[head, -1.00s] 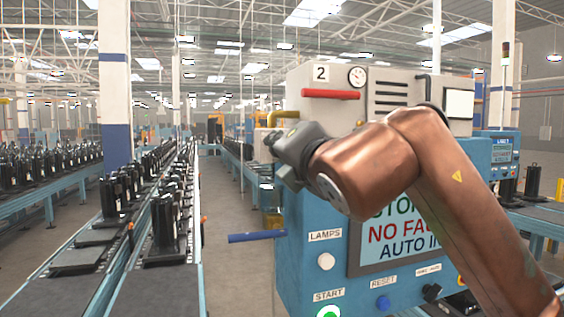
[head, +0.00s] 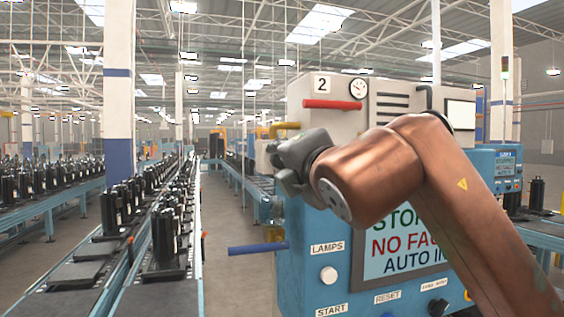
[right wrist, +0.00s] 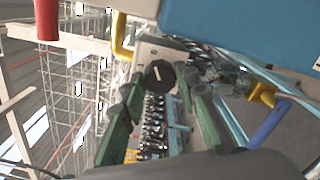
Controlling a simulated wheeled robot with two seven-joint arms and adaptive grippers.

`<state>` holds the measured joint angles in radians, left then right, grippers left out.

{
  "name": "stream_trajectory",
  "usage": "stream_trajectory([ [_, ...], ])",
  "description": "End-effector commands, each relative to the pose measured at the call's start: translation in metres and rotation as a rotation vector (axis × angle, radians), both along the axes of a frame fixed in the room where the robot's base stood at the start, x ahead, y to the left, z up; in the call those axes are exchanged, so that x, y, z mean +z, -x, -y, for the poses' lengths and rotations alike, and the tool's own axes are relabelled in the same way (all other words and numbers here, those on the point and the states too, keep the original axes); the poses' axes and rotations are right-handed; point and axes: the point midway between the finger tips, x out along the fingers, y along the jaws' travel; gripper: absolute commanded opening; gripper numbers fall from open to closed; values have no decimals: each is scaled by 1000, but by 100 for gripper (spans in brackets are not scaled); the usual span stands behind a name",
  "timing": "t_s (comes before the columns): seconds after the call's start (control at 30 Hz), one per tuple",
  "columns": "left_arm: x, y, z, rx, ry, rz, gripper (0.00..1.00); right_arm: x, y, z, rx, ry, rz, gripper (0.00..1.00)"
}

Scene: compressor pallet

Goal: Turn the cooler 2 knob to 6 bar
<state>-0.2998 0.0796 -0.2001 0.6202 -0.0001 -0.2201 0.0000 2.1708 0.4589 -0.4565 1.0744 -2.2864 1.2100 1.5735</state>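The cooler 2 unit is a cream and blue cabinet (head: 300,225) with a "2" label and a round gauge (head: 358,88) on top; the gauge reading is too small to tell. My right gripper (head: 283,165) is at the cabinet's left side, seen from behind. In the right wrist view a round black knob (right wrist: 160,75) with a pale mark sits on the cabinet's grey side. The green fingers of my right gripper (right wrist: 165,92) are open, one on each side of the knob, with gaps visible. The head view hides the knob. My left gripper is not in view.
A red handle (head: 332,104) and a yellow pipe (head: 285,127) are above the gripper, and a blue handle (head: 258,248) sticks out below. A screen (head: 405,245) and buttons are on the front. A conveyor (head: 125,285) with black parts runs at left; the aisle between is clear.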

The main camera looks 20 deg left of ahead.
Motion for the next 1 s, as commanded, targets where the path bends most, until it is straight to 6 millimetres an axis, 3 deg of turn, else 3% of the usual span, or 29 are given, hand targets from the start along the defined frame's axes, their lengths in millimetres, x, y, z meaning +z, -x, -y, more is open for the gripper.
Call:
stream_trajectory([
  [0.2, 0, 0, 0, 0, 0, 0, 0, 0, 0, 0, 0, 1, 1, 45],
  [0.57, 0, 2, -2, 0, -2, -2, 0, 0, 6, 4, 1, 2, 3, 45],
  [1.0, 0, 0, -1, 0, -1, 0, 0, 0, 74, 50, 0, 3, 3, 45],
])
